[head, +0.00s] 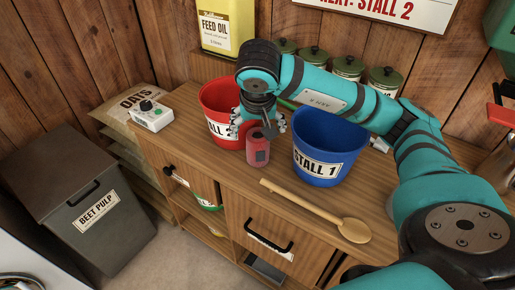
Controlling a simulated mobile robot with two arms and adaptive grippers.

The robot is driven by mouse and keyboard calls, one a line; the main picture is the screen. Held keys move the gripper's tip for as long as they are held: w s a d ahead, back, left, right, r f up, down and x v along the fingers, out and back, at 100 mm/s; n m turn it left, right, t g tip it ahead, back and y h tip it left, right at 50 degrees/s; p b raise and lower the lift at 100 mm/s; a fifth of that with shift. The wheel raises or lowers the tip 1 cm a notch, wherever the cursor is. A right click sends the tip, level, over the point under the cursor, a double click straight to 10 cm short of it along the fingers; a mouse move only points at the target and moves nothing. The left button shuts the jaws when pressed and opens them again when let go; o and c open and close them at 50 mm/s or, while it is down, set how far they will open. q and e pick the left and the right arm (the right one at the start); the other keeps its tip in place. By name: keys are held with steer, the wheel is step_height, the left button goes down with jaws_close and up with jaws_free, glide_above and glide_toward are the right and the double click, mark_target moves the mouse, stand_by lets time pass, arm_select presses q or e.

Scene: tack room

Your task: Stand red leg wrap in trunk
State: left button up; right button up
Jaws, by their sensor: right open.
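A small red cylinder (258,150), which may be the red leg wrap, stands upright on the wooden cabinet top between two buckets. It has a dark patch at its upper edge and a small mark on its front. My right gripper (260,128) points down just above and behind it, with its fingers spread to either side. I cannot tell whether the fingers touch the cylinder. No trunk is recognisable in this view. My left gripper is not in view.
A red bucket (216,99) stands close behind left and a blue bucket (327,150) close at right. A wooden spoon (312,206) lies along the front. A lidded beet pulp bin (95,213) stands on the floor at left. Green-lidded tins (348,67) line the back.

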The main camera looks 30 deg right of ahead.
mark_target(258, 138)
steer(key=x, duration=0.6)
steer(key=shift+w+f+p, duration=0.1)
steer(key=shift+f+p, duration=0.05)
steer(key=shift+p, duration=0.15)
steer(key=p+x, duration=0.1)
steer(key=x, duration=0.3)
steer(key=shift+d+f, duration=0.1)
steer(key=shift+f, duration=0.1)
steer(key=shift+w+d+f, duration=0.1)
steer(key=shift+w+f, duration=0.05)
steer(key=shift+f, duration=0.35)
steer(key=c, duration=1.4)
steer(key=shift+r, duration=0.15)
